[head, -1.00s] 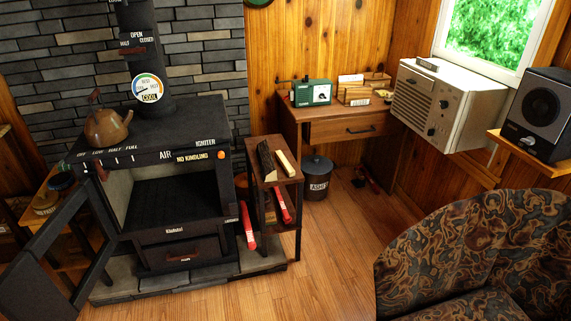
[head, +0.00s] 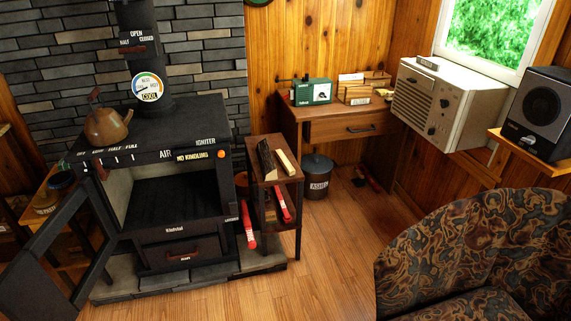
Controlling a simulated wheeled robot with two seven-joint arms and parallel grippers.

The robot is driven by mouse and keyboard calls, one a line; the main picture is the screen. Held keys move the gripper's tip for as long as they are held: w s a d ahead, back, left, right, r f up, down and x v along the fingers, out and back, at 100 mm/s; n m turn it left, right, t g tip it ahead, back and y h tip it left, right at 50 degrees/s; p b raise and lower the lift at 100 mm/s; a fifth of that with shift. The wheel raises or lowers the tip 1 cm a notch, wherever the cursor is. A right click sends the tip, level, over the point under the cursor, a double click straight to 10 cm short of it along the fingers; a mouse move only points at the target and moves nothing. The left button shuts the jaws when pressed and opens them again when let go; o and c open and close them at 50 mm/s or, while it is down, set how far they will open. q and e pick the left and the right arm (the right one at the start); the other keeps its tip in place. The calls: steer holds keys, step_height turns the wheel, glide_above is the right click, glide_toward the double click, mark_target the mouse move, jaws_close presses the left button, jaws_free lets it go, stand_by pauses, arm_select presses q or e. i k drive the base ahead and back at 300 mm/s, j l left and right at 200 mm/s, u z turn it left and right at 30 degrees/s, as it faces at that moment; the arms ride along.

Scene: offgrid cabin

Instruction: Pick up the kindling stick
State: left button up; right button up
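A pale wooden stick (head: 285,162), which looks like the kindling stick, lies on top of the small dark wooden stand (head: 292,180) right of the stove. A darker split log (head: 265,160) with bark lies beside it on the left. Neither of my grippers shows in the head view.
The black stove (head: 175,190) has its door (head: 45,275) open to the left, and a copper kettle (head: 107,125) sits on top. Red-handled tools (head: 248,226) hang by the stand. An ash bucket (head: 317,178) and desk (head: 345,130) stand behind. A patterned armchair (head: 480,250) fills the lower right.

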mark_target(286, 163)
steer(key=i+j+z, duration=0.2)
steer(key=i, duration=0.4)
steer(key=i+j+z, duration=0.2)
steer(key=i+j, duration=0.15)
steer(key=i, duration=0.25)
steer(key=i+j+z, duration=0.25)
steer(key=i+j, duration=0.15)
steer(key=i, duration=0.2)
